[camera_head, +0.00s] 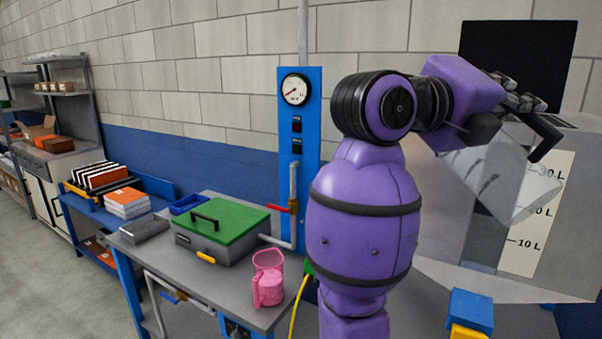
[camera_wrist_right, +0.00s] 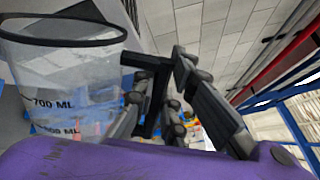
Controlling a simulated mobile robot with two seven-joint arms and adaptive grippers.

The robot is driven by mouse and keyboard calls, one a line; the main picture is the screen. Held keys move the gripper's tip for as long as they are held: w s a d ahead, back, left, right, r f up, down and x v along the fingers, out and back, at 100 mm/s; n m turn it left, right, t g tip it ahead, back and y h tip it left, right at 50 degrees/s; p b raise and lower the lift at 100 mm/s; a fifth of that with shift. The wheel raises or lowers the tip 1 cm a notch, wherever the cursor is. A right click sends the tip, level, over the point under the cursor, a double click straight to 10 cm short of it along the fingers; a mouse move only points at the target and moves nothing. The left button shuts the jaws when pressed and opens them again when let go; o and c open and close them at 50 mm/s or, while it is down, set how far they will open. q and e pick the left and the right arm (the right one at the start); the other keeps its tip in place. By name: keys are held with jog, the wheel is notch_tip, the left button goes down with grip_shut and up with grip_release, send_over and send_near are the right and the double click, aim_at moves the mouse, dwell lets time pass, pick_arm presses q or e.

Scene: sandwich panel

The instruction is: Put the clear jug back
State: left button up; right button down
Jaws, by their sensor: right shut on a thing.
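The clear jug (camera_head: 500,180) is see-through and tilted, held up in front of a pale panel with a litre scale in the head view. In the right wrist view the clear jug (camera_wrist_right: 65,85) shows its dark rim and black millilitre marks at the left. My right gripper (camera_head: 525,105) is shut on its black handle. In the wrist view the right gripper (camera_wrist_right: 165,85) has its fingers around the handle (camera_wrist_right: 150,65), beside the jug's wall. I cannot tell whether the jug holds anything. My left gripper is not in view.
A grey worktable (camera_head: 225,290) carries a pink jug (camera_head: 268,285), a green-lidded case (camera_head: 215,230) and a blue tray (camera_head: 188,204). A blue post with a gauge (camera_head: 295,90) stands behind. A blue and yellow object (camera_head: 471,308) is at lower right. My right arm hides the middle.

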jog(key=w+a+f+n+t+y, duration=0.1)
jog(key=f+t, duration=0.1)
jog(key=f, duration=0.2)
jog(key=w+a+f+n+t+y, duration=0.1)
jog(key=f+n+t, duration=0.1)
jog(key=f, duration=0.2)
jog(key=w+a+f+n+t+y, duration=0.1)
jog(key=w+f+t, duration=0.1)
jog(key=f, duration=0.3)
jog(key=shift+n+y, duration=0.4)
jog(key=s+a+f+n+t+y, duration=0.1)
jog(key=s+a+f+n+y, duration=0.2)
jog(key=f, duration=0.7)
jog(key=s+a+f+n+t+y, duration=0.2)
jog(key=s+a+f+n+y, duration=0.1)
jog(key=f, duration=0.7)
jog(key=s+a+f+n+t+y, duration=0.2)
jog(key=f+y, duration=0.4)
jog(key=f, duration=0.4)
jog(key=shift+s+a+n+y, duration=0.45)
jog(key=shift+s+a, duration=0.5)
jog(key=shift+a, duration=0.25)
jog(key=shift+w, duration=0.1)
